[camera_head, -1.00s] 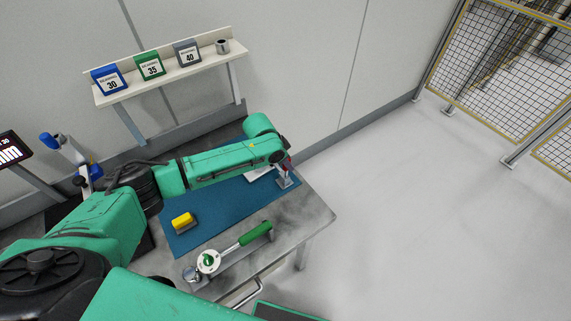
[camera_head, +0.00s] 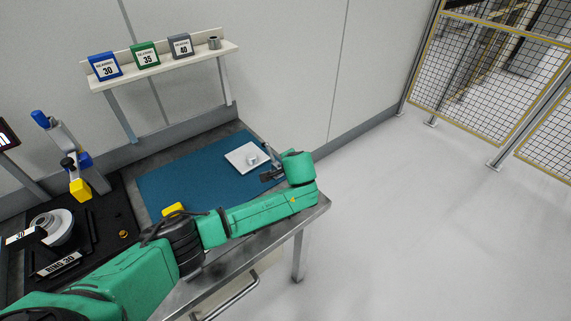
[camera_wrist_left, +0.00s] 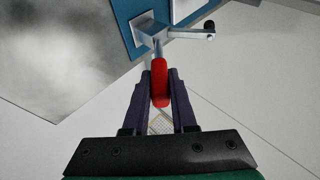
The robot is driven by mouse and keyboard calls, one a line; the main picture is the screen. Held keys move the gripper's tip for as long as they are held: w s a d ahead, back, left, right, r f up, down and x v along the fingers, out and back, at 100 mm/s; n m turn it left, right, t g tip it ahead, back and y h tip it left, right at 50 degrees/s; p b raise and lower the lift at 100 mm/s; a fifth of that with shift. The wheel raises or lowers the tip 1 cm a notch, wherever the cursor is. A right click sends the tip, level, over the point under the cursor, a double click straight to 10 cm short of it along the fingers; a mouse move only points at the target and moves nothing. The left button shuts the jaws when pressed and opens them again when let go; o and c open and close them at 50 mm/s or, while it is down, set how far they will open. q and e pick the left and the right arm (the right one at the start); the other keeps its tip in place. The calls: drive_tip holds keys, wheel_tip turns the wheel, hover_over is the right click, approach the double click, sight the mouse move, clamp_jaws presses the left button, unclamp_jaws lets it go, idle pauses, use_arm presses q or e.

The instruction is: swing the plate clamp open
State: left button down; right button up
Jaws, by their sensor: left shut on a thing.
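The plate clamp (camera_wrist_left: 150,30) is a grey block with a red handle (camera_wrist_left: 160,84) and a side arm with a black tip. In the wrist view the side arm points right, beside the corner of a white plate. My left gripper (camera_wrist_left: 160,90) is shut on the red handle, one finger on each side. In the head view my left gripper (camera_head: 267,176) is at the right end of the blue mat, beside the clamp (camera_head: 274,158). The white plate (camera_head: 240,152) lies on the mat with a small metal ring (camera_head: 253,161) on it. My right gripper is not in view.
A shelf (camera_head: 160,67) holds blue, green and grey bins and a metal ring. A yellow block (camera_head: 173,209) lies by my arm. A black mat (camera_head: 105,215) at left carries a white round fixture (camera_head: 62,232). The blue mat (camera_head: 190,182) is mostly clear.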

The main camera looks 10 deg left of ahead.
use_arm(q)
drive_tip(key=f+t+b, duration=0.1)
drive_tip(key=d+f+y+b, duration=0.1)
drive_tip(key=b, duration=0.1)
drive_tip(key=shift+s+m+t+y, duration=0.3)
drive_tip(key=shift+s+t, duration=0.1)
drive_tip(key=shift+d+t+y+b, duration=0.1)
drive_tip(key=shift+t+y+b, duration=0.2)
drive_tip(key=shift+b, duration=0.3)
drive_tip(key=c, duration=0.9)
unclamp_jaws()
drive_tip(key=shift+c, duration=0.2)
drive_tip(key=shift+o, duration=1.1)
drive_tip(key=b+v, duration=0.1)
drive_tip(key=v, duration=1.3)
drive_tip(key=shift+s, duration=0.25)
drive_tip(key=shift+d+r, duration=0.1)
drive_tip(key=shift+d, duration=0.05)
